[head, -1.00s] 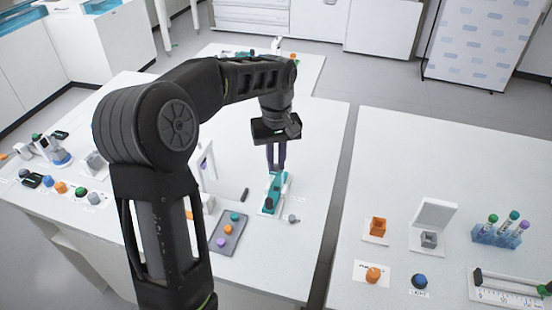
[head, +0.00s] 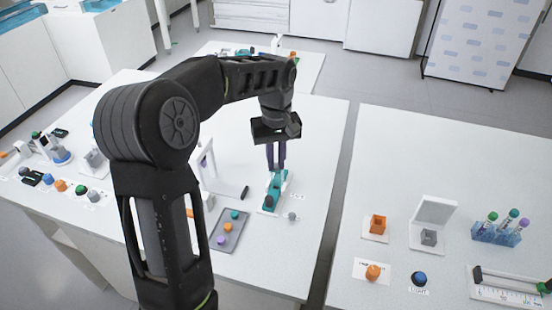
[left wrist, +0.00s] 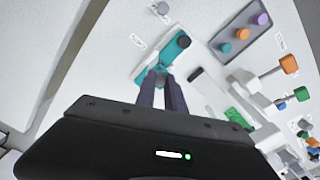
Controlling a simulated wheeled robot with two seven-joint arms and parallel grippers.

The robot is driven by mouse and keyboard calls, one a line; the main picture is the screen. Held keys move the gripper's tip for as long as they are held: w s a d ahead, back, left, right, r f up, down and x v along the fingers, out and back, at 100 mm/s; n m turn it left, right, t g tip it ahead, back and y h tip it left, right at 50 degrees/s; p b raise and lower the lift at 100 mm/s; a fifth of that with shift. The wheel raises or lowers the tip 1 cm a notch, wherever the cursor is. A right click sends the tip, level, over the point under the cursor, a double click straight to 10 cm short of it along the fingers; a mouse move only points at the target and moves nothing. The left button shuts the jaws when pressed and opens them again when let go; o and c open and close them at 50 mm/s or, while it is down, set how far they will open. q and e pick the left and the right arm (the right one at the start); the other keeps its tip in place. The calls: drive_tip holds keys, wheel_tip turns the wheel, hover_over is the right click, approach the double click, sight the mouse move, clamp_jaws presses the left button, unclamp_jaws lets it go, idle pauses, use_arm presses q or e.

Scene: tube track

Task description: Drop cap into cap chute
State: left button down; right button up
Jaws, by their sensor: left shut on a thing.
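My left gripper (head: 276,168) points down over a teal fixture (head: 270,201) on the middle table. Its two dark purple fingers are shut on a small greyish piece (left wrist: 160,69) at their tips in the left wrist view, largely hidden; I cannot tell surely that it is the cap. The fixture also shows there (left wrist: 165,54), with a dark round knob (left wrist: 183,41) at its far end. The tips are at the fixture's other end; contact with it is unclear. A small grey knob-like part (head: 292,216) stands beside the fixture. I cannot tell which part is the cap chute. My right gripper is out of view.
A grey tray (head: 231,231) with coloured caps lies left of the fixture. A black bar-shaped piece (head: 244,192) and a white stand (head: 207,160) are near it. A gap separates this table from the right table (head: 440,170), which holds a tube rack (head: 496,234) and caps.

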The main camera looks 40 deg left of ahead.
use_arm(q)
drive_tip(key=c, duration=1.3)
unclamp_jaws()
drive_tip(key=shift+c, duration=0.2)
drive_tip(key=shift+r, duration=3.9)
